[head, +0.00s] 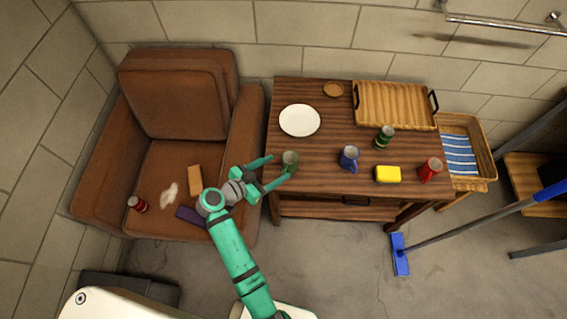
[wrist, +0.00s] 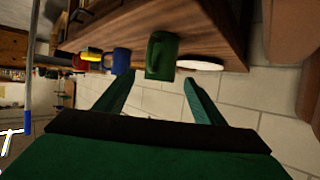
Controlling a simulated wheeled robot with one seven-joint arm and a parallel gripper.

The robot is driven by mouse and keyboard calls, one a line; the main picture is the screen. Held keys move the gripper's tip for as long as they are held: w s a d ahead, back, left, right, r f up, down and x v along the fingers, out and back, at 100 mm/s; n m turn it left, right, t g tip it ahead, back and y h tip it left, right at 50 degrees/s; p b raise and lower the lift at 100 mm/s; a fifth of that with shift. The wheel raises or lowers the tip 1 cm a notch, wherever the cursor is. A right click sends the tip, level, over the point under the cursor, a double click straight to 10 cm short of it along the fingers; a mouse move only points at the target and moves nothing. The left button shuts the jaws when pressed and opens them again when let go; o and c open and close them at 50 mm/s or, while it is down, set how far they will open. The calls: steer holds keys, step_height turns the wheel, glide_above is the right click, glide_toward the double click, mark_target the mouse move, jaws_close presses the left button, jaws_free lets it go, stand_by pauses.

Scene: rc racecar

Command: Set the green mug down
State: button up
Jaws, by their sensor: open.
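The green mug (head: 290,158) stands at the left edge of the wooden table (head: 330,180). It also shows in the wrist view (wrist: 162,55), just past my fingertips, with its base seemingly on the tabletop. My gripper (head: 281,166) is open at the table's left edge, its fingers pointing toward the mug from either side. In the wrist view my two fingers (wrist: 159,79) are spread wide, and the mug appears in line with the gap between them. I cannot tell whether either finger touches it.
A white plate (head: 299,120) lies behind the mug. A blue mug (head: 349,158), yellow sponge (head: 388,174), red mug (head: 430,169), green can (head: 384,137) and wooden tray (head: 395,105) stand to the right. A brown armchair (head: 175,90) is at left. The table between the green and blue mugs is clear.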

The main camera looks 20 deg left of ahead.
steer(key=v, duration=0.4)
steer(key=shift+s+a, duration=0.15)
steer(key=shift+a, duration=0.1)
stand_by(0.4)
